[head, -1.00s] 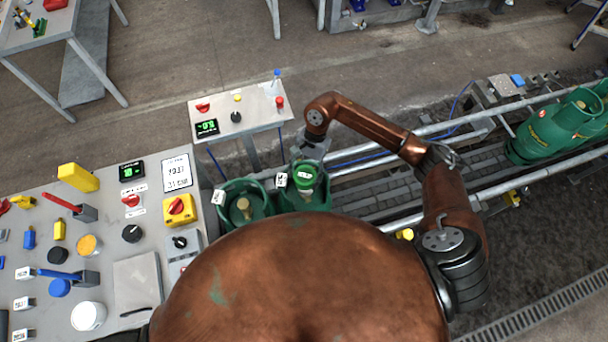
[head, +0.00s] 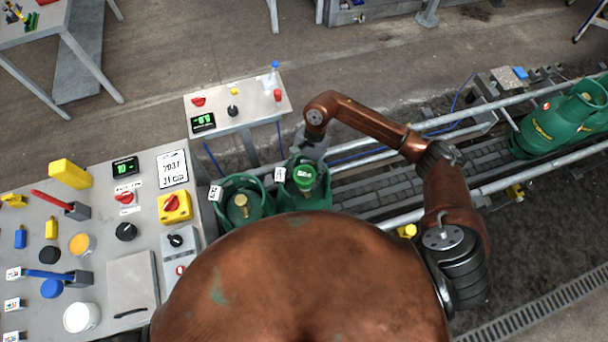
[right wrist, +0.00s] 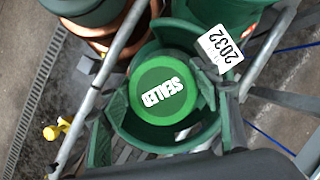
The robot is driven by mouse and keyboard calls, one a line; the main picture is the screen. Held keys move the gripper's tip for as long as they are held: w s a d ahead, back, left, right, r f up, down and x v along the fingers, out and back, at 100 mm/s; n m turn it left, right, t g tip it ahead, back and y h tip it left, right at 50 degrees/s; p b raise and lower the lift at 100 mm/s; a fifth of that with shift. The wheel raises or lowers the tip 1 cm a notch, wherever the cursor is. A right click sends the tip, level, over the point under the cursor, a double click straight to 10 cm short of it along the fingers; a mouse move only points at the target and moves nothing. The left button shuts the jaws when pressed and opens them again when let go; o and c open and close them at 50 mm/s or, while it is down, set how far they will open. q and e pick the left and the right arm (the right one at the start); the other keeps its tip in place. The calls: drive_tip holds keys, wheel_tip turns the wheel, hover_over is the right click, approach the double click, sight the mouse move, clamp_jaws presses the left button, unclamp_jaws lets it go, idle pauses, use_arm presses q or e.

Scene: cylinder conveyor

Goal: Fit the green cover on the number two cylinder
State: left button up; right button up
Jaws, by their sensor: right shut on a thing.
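The round green cover (head: 304,177) has white lettering on top. It is inside the collar of the right-hand one of two near green cylinders (head: 323,198). In the right wrist view, the cover (right wrist: 163,92) is framed by the collar ring of the cylinder (right wrist: 160,137), which has a white tag reading 2032. My right gripper (right wrist: 168,115) is shut on the cover; in the head view its fingers are mostly hidden. I cannot tell whether the cover touches the valve beneath it. My left gripper is not in view.
A second green cylinder (head: 262,212), its brass valve bare, stands close on the left. More green cylinders (head: 560,125) stand farther right on the railed conveyor (head: 480,158). A control panel (head: 132,275) fills the left, and a small control table (head: 240,106) stands behind.

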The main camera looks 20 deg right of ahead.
sight(304, 182)
drive_tip(key=shift+f+b, duration=0.1)
drive_tip(key=shift+b, duration=0.3)
drive_tip(key=shift+b, duration=0.8)
idle(1.3)
drive_tip(key=shift+f+b, duration=2.15)
drive_tip(key=shift+f, duration=0.15)
drive_tip(key=o, duration=1)
drive_tip(key=v, duration=1.2)
drive_tip(key=shift+r, duration=0.1)
drive_tip(key=shift+s, duration=0.1)
